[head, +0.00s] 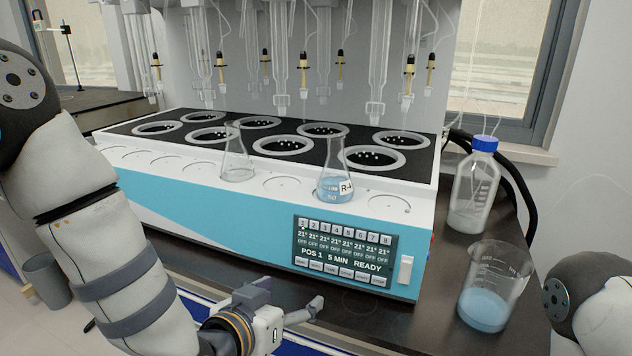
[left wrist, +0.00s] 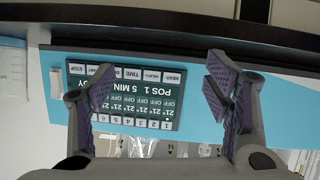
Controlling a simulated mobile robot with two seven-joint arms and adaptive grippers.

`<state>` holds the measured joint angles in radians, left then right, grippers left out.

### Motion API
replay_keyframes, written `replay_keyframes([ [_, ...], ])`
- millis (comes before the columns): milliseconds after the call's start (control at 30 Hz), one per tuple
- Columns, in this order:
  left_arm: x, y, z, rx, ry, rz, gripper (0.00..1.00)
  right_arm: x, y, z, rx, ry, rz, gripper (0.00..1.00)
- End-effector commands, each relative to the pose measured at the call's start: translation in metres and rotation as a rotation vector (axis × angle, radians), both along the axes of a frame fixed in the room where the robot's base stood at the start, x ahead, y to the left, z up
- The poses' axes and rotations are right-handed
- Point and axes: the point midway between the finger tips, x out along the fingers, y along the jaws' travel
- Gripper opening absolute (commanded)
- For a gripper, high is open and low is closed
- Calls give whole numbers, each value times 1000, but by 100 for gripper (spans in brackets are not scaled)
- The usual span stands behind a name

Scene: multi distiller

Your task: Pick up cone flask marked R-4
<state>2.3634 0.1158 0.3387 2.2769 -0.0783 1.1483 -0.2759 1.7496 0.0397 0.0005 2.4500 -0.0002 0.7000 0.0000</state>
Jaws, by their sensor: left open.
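The cone flask marked R-4 (head: 336,184) stands upright on the white front ledge of the distiller, with blue liquid in its base and a white label. A second, clear cone flask (head: 236,160) stands to its left on the same ledge and looks empty. My left gripper (head: 300,314) is below and in front of the distiller's display, lower than the flasks and apart from them. In the left wrist view its two purple-padded fingers (left wrist: 163,92) are spread with nothing between them. The R-4 flask cannot be made out in that view. My right gripper is not in view.
The distiller (head: 240,222) has a blue front with a display (head: 343,250) and several heating rings behind the ledge. A blue-capped bottle (head: 474,188) and a beaker of blue liquid (head: 491,290) stand on the dark bench at right. Glass tubes hang above the rings.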

Motion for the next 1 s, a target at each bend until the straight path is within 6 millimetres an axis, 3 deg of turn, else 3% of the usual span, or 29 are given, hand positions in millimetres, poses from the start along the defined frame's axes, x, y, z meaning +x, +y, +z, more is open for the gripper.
replay_keyframes([
  [33,23,-11,41,-23,-131,-9,72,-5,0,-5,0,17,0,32],
  [100,43,-23,98,-47,-292,-16,72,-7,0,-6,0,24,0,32],
  [200,53,-31,144,-64,-421,-20,72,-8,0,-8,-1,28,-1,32],
  [233,55,-33,152,-66,-441,-19,72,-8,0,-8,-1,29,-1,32],
  [500,106,-53,156,-68,-455,-20,72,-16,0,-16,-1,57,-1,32],
  [900,161,-81,155,-68,-453,-19,72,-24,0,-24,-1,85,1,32],
  [1000,165,-83,157,-68,-453,-20,72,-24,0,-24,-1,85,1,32],
])
